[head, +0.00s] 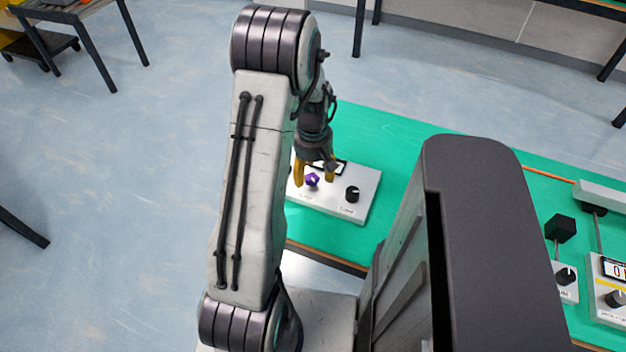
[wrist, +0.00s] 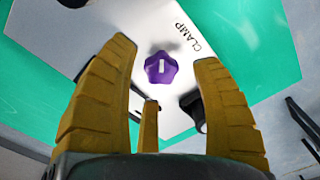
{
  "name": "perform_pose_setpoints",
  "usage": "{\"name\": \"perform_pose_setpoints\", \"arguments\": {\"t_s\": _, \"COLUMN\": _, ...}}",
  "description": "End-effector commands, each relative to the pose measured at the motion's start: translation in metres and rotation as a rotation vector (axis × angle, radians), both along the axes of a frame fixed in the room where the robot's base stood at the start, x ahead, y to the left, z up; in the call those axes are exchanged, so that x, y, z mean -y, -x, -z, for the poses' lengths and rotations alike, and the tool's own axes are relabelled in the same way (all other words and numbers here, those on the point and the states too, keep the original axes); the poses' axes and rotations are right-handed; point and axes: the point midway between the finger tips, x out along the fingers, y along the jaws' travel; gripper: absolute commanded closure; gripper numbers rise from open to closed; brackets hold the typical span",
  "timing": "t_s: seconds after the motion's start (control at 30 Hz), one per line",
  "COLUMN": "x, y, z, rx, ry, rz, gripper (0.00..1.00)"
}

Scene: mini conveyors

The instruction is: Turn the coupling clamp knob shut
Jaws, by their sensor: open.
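The coupling clamp knob is a purple lobed knob (head: 312,179) on a white panel (head: 331,208) at the table's near left corner. In the wrist view the purple knob (wrist: 161,67) has a white mark on top, beside the printed word CLAMP. My gripper (head: 314,175) is open above the panel. In the wrist view its yellow fingers (wrist: 170,70) stand either side of the knob, with a third finger low between them. The fingers appear apart from the knob, with nothing held. Part of the panel is hidden by my arm in the head view.
A black knob (head: 352,194) sits on the same panel, right of the purple one; in the wrist view it is close by the right finger. Other panels with black knobs (head: 566,276) stand far right on the green table (head: 400,140).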

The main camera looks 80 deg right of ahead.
Motion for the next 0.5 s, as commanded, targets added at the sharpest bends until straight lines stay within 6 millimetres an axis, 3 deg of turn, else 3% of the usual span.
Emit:
{"name": "perform_pose_setpoints", "arguments": {"t_s": 0.2, "x": 0.0, "y": 0.0, "z": 0.024, "rx": 0.0, "ry": -0.001, "rz": 0.001, "gripper": 0.41}}
{"name": "perform_pose_setpoints", "arguments": {"t_s": 0.5, "x": 0.0, "y": 0.0, "z": 0.035, "rx": 0.0, "ry": 0.001, "rz": 0.002, "gripper": 0.41}}
